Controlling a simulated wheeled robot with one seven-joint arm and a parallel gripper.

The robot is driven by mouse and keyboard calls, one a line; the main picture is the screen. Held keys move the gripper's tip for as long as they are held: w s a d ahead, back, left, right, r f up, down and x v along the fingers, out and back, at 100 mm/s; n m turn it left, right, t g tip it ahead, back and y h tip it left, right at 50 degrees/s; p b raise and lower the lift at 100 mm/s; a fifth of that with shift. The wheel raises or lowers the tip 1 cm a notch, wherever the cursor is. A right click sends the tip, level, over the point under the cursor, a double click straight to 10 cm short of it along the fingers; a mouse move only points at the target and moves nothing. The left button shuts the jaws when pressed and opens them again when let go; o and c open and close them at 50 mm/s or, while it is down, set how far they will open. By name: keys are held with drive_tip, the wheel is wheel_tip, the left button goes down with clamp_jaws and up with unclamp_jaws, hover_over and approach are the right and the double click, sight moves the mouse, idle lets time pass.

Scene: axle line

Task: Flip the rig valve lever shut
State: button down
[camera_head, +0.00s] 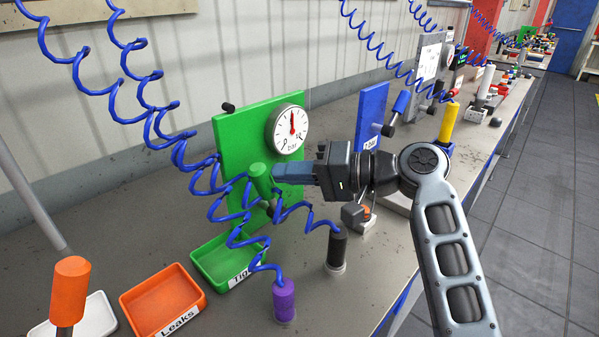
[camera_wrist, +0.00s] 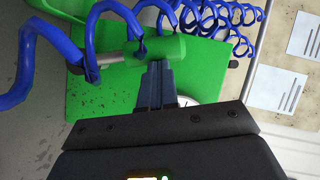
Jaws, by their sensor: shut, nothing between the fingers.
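The green rig panel (camera_head: 232,136) stands upright on the bench with a round white gauge (camera_head: 288,129). A lever with a green cylindrical grip (camera_head: 260,180) sticks out in front of the panel, below the gauge. My gripper (camera_head: 277,172) is shut and empty, its fingertips at the green grip, from the right. In the wrist view, the fingertips (camera_wrist: 156,68) point at the side of the green grip (camera_wrist: 158,48), touching or very close; I cannot tell which. A metal rod runs from the grip. The gauge is mostly hidden behind my gripper there.
Blue coiled hoses (camera_head: 185,150) hang around the lever and cross in front of the panel. A black-handled tool (camera_head: 336,248) and a purple one (camera_head: 284,300) stand in front. A green tray (camera_head: 226,262) and an orange tray (camera_head: 160,302) lie left. A blue panel (camera_head: 371,115) stands behind.

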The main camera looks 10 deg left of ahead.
drive_tip(key=shift+s+a+n+h, duration=0.7)
drive_tip(key=shift+s+a+n, duration=0.1)
drive_tip(key=shift+s, duration=0.15)
drive_tip(key=shift+s+a+f+n+t+h, duration=0.4)
drive_tip(key=shift+s+a+n, duration=0.1)
drive_tip(key=shift+s+n, duration=0.2)
